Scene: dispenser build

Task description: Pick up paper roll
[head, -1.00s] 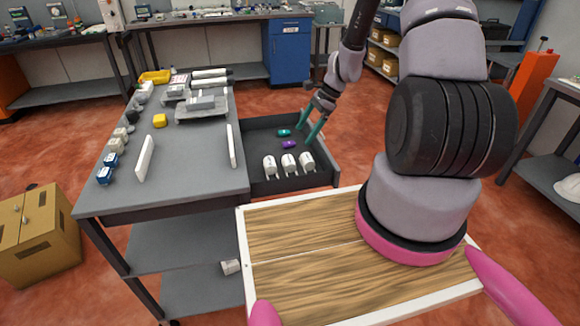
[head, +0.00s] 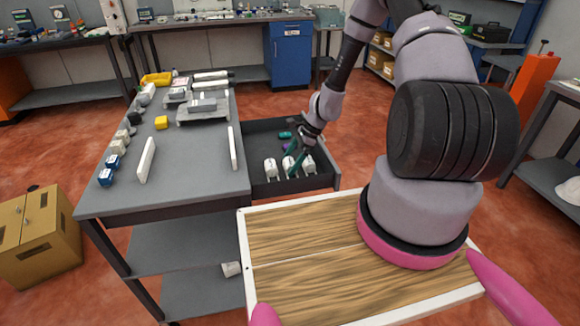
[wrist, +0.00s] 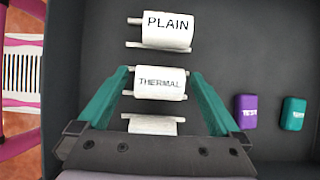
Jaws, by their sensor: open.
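Three white paper rolls lie in a row in the open dark drawer: left (head: 270,168), middle (head: 289,168) and right (head: 308,164). In the wrist view, the roll marked THERMAL (wrist: 160,82) is between the teal fingers of my open gripper (wrist: 160,74), with a small gap visible on each side. The roll marked PLAIN (wrist: 168,30) lies above it in that view. A third roll (wrist: 152,125) is partly hidden by my gripper's body. In the head view my gripper (head: 294,170) is low over the middle roll, and its fingers partly cover the rolls.
A purple box (wrist: 245,112) and a teal box (wrist: 293,113) lie behind the rolls in the drawer (head: 262,133). The grey table (head: 200,165) stands left, with an upright white panel (head: 233,148) near the drawer. My wooden-topped tray (head: 300,240) is in front.

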